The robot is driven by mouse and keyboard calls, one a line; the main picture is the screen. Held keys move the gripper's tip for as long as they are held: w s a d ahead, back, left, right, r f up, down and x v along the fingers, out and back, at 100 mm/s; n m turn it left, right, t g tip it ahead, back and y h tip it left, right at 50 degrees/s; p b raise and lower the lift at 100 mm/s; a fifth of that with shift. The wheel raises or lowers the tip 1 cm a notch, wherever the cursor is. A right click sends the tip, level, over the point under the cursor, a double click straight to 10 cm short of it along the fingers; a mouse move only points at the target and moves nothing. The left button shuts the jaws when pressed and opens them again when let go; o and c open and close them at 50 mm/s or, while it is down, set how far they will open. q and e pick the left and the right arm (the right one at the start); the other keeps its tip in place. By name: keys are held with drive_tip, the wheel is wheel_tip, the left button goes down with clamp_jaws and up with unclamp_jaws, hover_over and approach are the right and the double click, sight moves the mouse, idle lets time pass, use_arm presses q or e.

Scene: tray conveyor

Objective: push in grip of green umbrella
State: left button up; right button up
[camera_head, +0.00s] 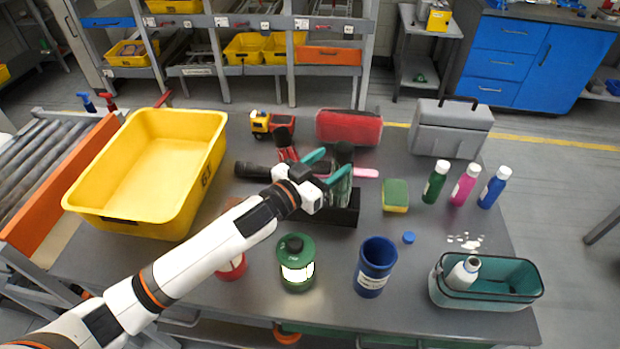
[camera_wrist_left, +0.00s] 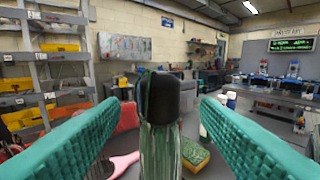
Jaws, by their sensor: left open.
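The green umbrella stands upright in the head view, with its black grip (camera_head: 343,152) on top and its folded green cloth (camera_head: 342,188) below, partly hidden by my gripper. Its foot is in or behind a black box (camera_head: 346,214); I cannot tell which. My left gripper (camera_head: 327,164) is open at the umbrella, with teal fingers pointing away from me. In the left wrist view, the black grip (camera_wrist_left: 163,97) and green folds (camera_wrist_left: 160,150) stand between the two spread fingers, with a visible gap on each side. My right gripper is not in view.
A yellow bin (camera_head: 150,165) stands left. A green lantern (camera_head: 296,265) and blue cup (camera_head: 375,268) stand in front. A sponge (camera_head: 396,196), several bottles (camera_head: 464,185) and a grey toolbox (camera_head: 451,130) are right. A red case (camera_head: 348,128) lies behind. A pink item (camera_head: 366,173) lies close by.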

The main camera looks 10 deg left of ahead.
use_arm(q)
drive_tip(key=b+v, duration=0.1)
drive_tip(key=v, duration=0.5)
drive_tip(key=shift+s+a, duration=0.2)
drive_tip(key=shift+s, duration=0.05)
